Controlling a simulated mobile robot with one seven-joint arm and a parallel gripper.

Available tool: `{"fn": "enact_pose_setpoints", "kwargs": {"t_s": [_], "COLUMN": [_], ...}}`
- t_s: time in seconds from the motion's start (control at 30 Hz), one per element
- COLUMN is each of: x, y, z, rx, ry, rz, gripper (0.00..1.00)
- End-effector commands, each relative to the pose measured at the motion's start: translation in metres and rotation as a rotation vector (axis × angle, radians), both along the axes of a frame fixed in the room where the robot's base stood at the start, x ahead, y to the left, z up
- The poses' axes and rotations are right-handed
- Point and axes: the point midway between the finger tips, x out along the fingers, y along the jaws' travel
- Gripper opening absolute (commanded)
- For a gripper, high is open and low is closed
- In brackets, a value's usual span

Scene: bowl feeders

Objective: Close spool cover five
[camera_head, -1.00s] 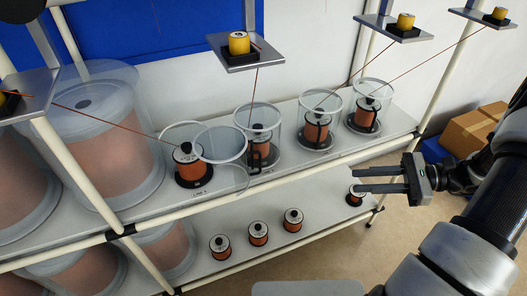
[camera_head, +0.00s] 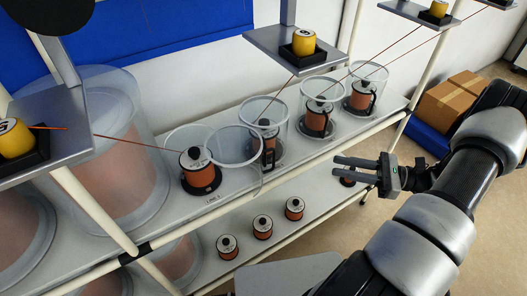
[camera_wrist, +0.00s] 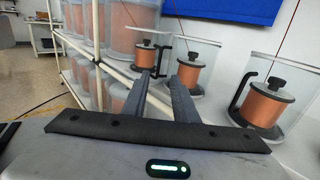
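Several copper spools in clear covers stand in a row on the upper shelf. The leftmost small spool (camera_head: 199,170) has its clear cover (camera_head: 236,147) swung open to the right, so the spool is exposed in front. The labels are too small to read surely. The three covers to its right, such as this cover (camera_head: 322,88), stand around their spools with black handles in front. My gripper (camera_head: 337,166) is open and empty, in front of the shelf and to the right of the open cover. In the wrist view its two fingers (camera_wrist: 166,68) are apart, pointing towards the spools.
Large clear drums (camera_head: 105,150) stand at the left. Slanted white frame posts (camera_head: 95,208) and platforms with yellow blocks (camera_head: 304,42) overhang the shelf, with thin copper wires running between. Loose spools (camera_head: 262,226) sit on the lower shelf. Cardboard boxes (camera_head: 450,100) lie at the right.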

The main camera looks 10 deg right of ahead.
Motion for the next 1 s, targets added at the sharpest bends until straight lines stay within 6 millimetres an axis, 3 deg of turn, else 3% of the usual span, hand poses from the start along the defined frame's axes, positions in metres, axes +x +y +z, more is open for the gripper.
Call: {"fn": "enact_pose_setpoints", "kwargs": {"t_s": [0.2,0.37,1.0], "x": [0.001,0.008,0.060], "y": [0.003,0.020,0.140], "z": [0.000,0.001,0.001], "rx": [0.000,0.001,0.000], "ry": [0.000,0.001,0.001], "rz": [0.000,0.003,0.004], "gripper": [0.26,0.26,0.26]}}
